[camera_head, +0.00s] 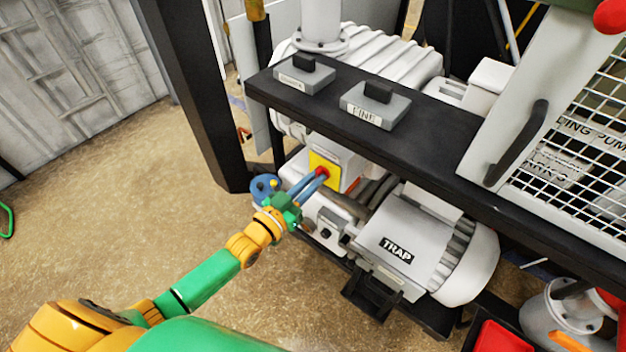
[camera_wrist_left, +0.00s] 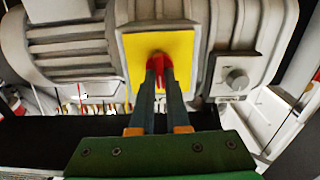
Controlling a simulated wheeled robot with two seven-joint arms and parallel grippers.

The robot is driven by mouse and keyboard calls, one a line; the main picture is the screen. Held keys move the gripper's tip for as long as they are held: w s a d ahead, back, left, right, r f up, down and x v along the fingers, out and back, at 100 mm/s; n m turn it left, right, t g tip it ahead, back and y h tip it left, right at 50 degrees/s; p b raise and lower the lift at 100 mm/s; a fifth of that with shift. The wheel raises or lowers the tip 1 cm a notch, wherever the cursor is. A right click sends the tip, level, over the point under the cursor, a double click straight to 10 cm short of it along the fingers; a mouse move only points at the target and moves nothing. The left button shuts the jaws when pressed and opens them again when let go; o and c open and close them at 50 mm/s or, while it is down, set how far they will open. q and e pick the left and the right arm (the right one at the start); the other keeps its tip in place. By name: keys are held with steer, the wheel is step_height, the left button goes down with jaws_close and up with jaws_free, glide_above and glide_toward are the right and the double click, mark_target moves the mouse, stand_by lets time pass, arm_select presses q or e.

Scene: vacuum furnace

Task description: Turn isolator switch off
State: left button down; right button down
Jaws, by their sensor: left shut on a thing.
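The isolator switch is a red handle (camera_head: 322,172) on a yellow plate (camera_head: 326,173), mounted on a pale box below the black shelf. In the left wrist view the red handle (camera_wrist_left: 160,66) stands in the middle of the yellow plate (camera_wrist_left: 178,50). My left gripper (camera_head: 319,174) reaches in from the left and is shut on the red handle. In the left wrist view the two fingers (camera_wrist_left: 160,78) close around the handle, which partly hides behind them. The handle looks upright in that view. My right gripper is not in view.
A black shelf (camera_head: 430,165) runs above the switch, bearing two grey boxes with black knobs, one labelled FINE (camera_head: 376,104). The white TRAP machine (camera_head: 420,245) stands right of the switch. A dark post (camera_head: 200,90) rises at left.

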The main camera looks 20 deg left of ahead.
arm_select(q)
steer(key=n, duration=0.5)
steer(key=shift+a+f, duration=0.1)
steer(key=shift+f, duration=0.2)
steer(key=shift+n, duration=0.3)
steer(key=c, duration=1)
jaws_free()
steer(key=shift+c, duration=0.2)
steer(key=shift+o, duration=0.7)
steer(key=shift+r, duration=0.1)
steer(key=v, duration=0.7)
